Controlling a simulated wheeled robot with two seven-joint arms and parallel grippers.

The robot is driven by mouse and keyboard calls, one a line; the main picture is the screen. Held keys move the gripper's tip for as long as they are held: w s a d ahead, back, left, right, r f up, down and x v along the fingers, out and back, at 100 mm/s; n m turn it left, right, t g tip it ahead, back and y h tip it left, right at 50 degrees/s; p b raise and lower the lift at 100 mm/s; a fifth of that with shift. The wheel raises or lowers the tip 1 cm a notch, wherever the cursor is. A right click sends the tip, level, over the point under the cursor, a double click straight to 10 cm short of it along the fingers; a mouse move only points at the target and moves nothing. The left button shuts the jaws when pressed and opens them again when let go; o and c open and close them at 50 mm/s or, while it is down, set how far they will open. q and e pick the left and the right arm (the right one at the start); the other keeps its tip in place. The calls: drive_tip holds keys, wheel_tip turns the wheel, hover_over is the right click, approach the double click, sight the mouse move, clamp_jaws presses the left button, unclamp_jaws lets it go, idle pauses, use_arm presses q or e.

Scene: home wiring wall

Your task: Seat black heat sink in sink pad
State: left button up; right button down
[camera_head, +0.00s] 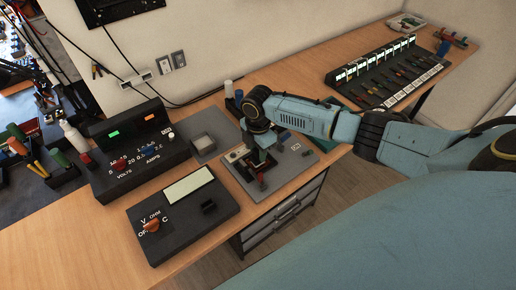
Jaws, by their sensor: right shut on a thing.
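My right gripper (262,162) reaches in from the right and points down over a grey board (264,198) on the wooden bench. It is shut on a small dark thing, which I take to be the black heat sink; the fingers hide most of it. The thing is low over the middle of the board, and I cannot tell whether it touches the board. The sink pad cannot be made out under the gripper. My left gripper is not in view.
A black meter (181,212) with an orange knob stands left of the board, and a black power supply (139,160) behind it. A long black rack (388,78) stands at the back right. Bare bench (62,227) lies front left.

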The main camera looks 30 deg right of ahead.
drive_tip(key=shift+f+b, duration=0.45)
drive_tip(key=shift+f, duration=0.35)
drive_tip(key=c, duration=0.9)
unclamp_jaws()
drive_tip(key=shift+c, duration=0.2)
wheel_tip(320, 180, up, 13)
drive_tip(key=p, duration=0.1)
drive_tip(key=shift+r+p, duration=0.2)
drive_tip(key=shift+p, duration=0.2)
